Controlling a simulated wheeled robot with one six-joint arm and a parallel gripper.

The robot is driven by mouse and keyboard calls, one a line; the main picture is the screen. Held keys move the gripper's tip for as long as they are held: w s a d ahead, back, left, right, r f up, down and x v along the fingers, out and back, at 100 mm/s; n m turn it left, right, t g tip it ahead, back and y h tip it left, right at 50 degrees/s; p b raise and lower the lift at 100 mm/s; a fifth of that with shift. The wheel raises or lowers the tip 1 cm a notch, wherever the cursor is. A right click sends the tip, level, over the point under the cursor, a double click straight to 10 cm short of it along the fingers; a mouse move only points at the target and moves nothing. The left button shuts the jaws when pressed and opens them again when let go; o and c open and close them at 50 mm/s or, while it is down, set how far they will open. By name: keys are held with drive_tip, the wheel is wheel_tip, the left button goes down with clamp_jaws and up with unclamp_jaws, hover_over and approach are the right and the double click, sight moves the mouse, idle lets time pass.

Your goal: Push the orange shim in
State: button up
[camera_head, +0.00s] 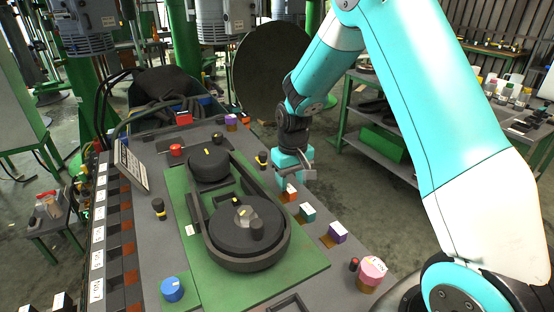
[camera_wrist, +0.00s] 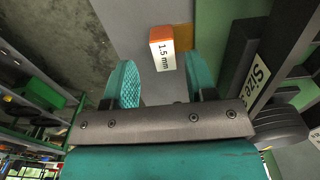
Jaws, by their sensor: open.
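The orange shim (camera_head: 287,196) is a small block with a white label. It stands on the grey table just right of the green board, nearest my gripper in a row of coloured blocks. In the wrist view the orange shim (camera_wrist: 162,35) shows its "1.5 mm" label, beyond the fingertips and roughly between them in the picture. My gripper (camera_head: 305,176) is open with two teal fingers. It is close to the shim, on its far right side in the head view. In the wrist view the gap of my gripper (camera_wrist: 163,82) is empty. I cannot tell whether a finger touches the shim.
The green board (camera_head: 306,268) carries a dark belt and two round pulleys (camera_head: 248,226). A pink-topped cylinder (camera_head: 373,269) and a blue knob (camera_head: 172,289) stand nearer the front.

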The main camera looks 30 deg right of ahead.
sight(291, 187)
wheel_tip(291, 187, up, 14)
drive_tip(key=b, duration=0.1)
drive_tip(key=s+a+r+n+y+p, duration=0.1)
drive_tip(key=s+a+r+n, duration=0.1)
drive_tip(key=s+a, duration=0.4)
drive_tip(key=s+a+r+n+y+p, duration=0.1)
drive_tip(key=s+a+r+n+p, duration=0.1)
drive_tip(key=s+a+r, duration=0.2)
drive_tip(key=shift+s+a+n+t+y, duration=0.3)
drive_tip(key=shift+s+a, duration=1.3)
drive_tip(key=shift+s, duration=1.05)
drive_tip(key=shift+r, duration=0.1)
